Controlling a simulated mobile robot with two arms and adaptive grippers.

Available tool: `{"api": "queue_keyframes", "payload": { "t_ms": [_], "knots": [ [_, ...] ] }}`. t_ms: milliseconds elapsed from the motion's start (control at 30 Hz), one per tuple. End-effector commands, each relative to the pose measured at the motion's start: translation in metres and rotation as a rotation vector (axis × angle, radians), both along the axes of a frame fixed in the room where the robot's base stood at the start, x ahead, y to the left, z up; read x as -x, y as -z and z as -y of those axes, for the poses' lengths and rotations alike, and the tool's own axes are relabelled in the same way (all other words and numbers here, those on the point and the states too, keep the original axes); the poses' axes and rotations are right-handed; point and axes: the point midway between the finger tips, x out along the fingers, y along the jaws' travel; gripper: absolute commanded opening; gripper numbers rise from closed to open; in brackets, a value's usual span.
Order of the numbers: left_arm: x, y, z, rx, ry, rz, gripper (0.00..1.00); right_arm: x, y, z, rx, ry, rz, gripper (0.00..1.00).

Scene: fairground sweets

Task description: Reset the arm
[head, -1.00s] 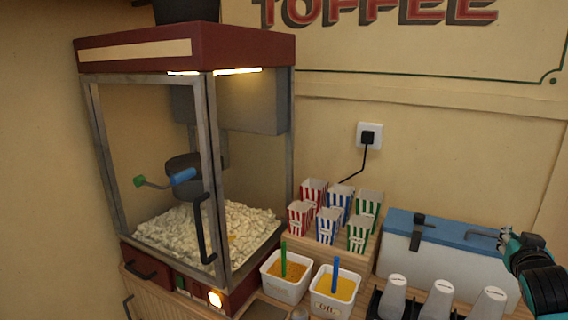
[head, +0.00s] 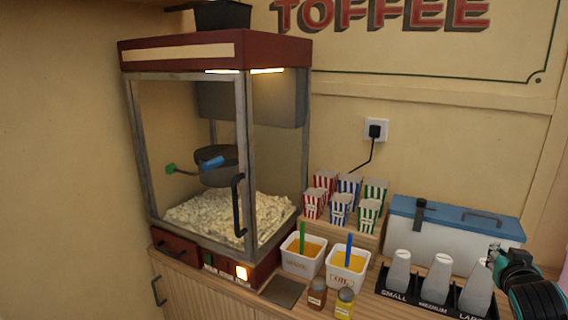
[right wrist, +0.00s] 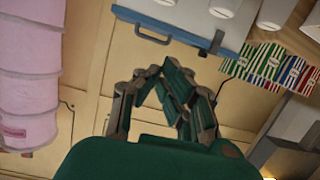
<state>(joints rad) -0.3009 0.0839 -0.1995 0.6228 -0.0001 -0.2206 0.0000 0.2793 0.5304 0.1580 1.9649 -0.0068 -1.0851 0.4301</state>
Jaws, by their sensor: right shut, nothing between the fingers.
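My right gripper (head: 494,256) is at the right edge of the head view, in front of the white cool box with the blue lid (head: 455,233) and just above the right end of the black cup holder (head: 428,300). In the right wrist view its dark green and grey fingers (right wrist: 160,77) are closed together with nothing between them. My left gripper is not in the head view.
The popcorn machine (head: 246,160) stands at the left, its popcorn (head: 230,215) behind glass. Striped boxes (head: 340,207) stand on a wooden step. Two white tubs (head: 303,262) and two small shakers (head: 317,293) crowd the counter. A pink cylinder (right wrist: 30,75) shows in the wrist view.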

Motion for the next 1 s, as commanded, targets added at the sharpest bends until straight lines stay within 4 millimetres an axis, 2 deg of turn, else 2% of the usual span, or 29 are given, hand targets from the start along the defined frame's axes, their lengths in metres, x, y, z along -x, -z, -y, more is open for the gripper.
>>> {"api": "queue_keyframes", "payload": {
  "t_ms": [267, 367, 467, 567, 600, 700, 800, 1000],
  "knots": [
    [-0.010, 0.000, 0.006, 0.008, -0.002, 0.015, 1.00, 0.022, 0.063, -0.041, -0.001, -0.062, -0.148, 0.00],
    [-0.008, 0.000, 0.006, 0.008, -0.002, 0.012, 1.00, 0.038, 0.094, -0.061, -0.003, -0.095, -0.225, 0.00],
    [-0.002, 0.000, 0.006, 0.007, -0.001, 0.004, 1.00, 0.061, 0.130, -0.088, -0.008, -0.140, -0.320, 0.00],
    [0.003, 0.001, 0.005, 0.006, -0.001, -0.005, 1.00, 0.099, 0.174, -0.123, -0.018, -0.202, -0.449, 0.00],
    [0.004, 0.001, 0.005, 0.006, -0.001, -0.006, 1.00, 0.119, 0.192, -0.139, -0.025, -0.232, -0.506, 0.00],
    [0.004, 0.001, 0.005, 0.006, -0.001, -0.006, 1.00, 0.165, 0.225, -0.173, -0.046, -0.298, -0.632, 0.00],
    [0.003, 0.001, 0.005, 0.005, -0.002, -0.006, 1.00, 0.203, 0.245, -0.198, -0.063, -0.353, -0.726, 0.00],
    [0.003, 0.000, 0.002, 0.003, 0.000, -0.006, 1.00, 0.265, 0.266, -0.234, -0.101, -0.436, -0.864, 0.00]
  ]
}}
